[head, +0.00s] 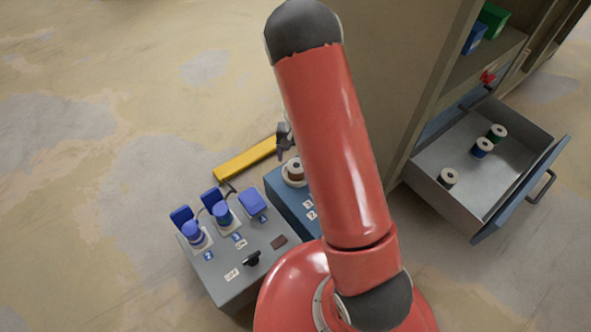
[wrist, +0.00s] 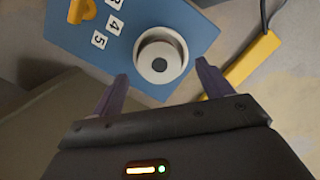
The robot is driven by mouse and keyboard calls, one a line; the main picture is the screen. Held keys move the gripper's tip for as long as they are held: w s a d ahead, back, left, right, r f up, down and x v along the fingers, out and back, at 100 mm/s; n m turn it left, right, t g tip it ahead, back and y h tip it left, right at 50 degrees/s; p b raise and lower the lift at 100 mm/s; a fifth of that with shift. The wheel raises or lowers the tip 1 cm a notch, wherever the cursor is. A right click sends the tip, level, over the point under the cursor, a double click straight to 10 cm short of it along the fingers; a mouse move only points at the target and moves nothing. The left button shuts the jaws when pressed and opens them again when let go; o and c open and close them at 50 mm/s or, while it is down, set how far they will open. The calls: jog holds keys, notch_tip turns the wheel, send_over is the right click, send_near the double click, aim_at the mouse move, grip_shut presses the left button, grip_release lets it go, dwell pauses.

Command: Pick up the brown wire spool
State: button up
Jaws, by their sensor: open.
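The brown wire spool (head: 294,169) stands upright on a round white seat on the blue box (head: 280,191), partly beside my arm in the head view. In the wrist view the spool (wrist: 159,62) shows from above as a pale disc with a dark centre hole. My gripper (wrist: 162,71) is open and empty. Its two purple fingers point towards the spool, one on each side of it in the picture. I cannot tell how far above the spool the fingertips are. In the head view only a dark part of the gripper (head: 283,138) shows; my arm hides the rest.
A grey box (head: 230,275) with blue plugs and a black switch stands left of the blue box. A yellow bar (head: 243,160) lies behind. A cabinet (head: 400,70) stands at right, its open drawer (head: 500,185) holding green, blue and one other spool. The floor at left is clear.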

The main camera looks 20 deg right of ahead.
aim_at(296, 165)
jog(key=f, duration=0.3)
jog(key=f+b, duration=0.1)
jog(key=shift+s+a+f, duration=0.1)
jog(key=shift+s+f, duration=0.2)
jog(key=shift+s, duration=0.05)
jog(key=c, duration=1.2)
jog(key=shift+r, duration=0.15)
